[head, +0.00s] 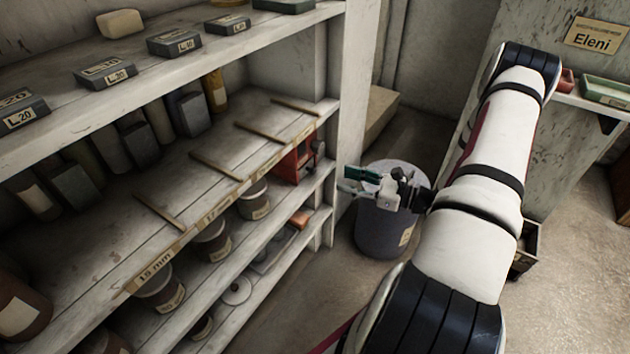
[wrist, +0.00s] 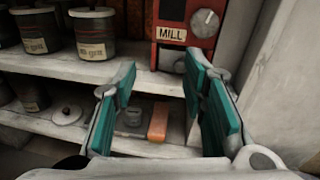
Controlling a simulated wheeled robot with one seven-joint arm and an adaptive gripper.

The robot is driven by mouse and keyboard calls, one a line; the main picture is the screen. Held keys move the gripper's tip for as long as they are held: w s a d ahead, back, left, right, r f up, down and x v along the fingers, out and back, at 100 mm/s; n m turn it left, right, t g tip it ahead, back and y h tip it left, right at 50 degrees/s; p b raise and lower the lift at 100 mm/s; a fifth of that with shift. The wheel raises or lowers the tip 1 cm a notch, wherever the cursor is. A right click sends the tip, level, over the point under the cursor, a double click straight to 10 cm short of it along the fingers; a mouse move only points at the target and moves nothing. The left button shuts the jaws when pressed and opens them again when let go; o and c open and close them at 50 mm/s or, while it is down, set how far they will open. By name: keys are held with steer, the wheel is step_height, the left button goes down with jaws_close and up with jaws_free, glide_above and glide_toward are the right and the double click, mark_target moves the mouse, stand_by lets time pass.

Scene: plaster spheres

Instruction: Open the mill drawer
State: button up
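The mill (head: 302,160) is a red box at the right end of a middle shelf. In the wrist view the mill (wrist: 187,14) shows a MILL label and a round grey knob (wrist: 206,22). Below the label is a darker lower part (wrist: 170,60), probably the drawer front, partly hidden by my right finger. My gripper (head: 347,181) is to the right of the shelf unit in the head view, empty and apart from the mill. In the wrist view my gripper (wrist: 160,66) has its two teal-padded fingers spread wide, below and in front of the mill.
Labelled pots (wrist: 94,34) stand left of the mill. An orange block (wrist: 157,121) lies on the shelf below. The shelf unit's white upright (head: 352,90) stands right of the mill. A grey bucket (head: 384,230) is on the floor beneath my gripper.

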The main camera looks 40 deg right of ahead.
mark_target(315, 172)
step_height(315, 172, down, 4)
steer(key=d+f+m+t+h, duration=0.1)
steer(key=d+m+h, duration=0.1)
steer(key=b+x, duration=0.1)
steer(key=x, duration=0.3)
steer(key=b+x, duration=0.1)
steer(key=x, duration=0.3)
steer(key=r+b+x, duration=0.1)
steer(key=b+x, duration=0.1)
steer(key=x, duration=0.2)
steer(key=shift+w, duration=0.35)
steer(key=shift+s, duration=0.1)
jaws_close()
